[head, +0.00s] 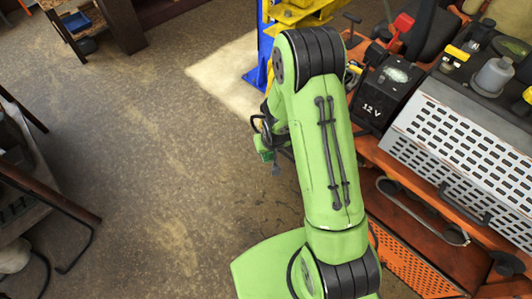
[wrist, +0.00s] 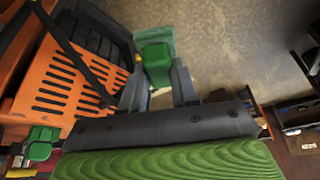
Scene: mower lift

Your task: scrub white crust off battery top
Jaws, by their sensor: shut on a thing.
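The black battery (head: 380,98), marked 12 V, sits on the orange mower at the upper right of the head view. A pale patch of white crust (head: 397,74) shows on its top. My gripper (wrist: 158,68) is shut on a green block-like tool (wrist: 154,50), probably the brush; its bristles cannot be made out. In the head view the gripper end is partly hidden behind my green arm, left of the battery and apart from it. The battery does not show clearly in the wrist view.
A perforated grey metal cover (head: 455,150) lies right of the battery. A red knob (head: 403,22) on a lever stands behind it. A blue and yellow lift post (head: 264,50) stands left of the mower. The floor (head: 150,150) at left is open.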

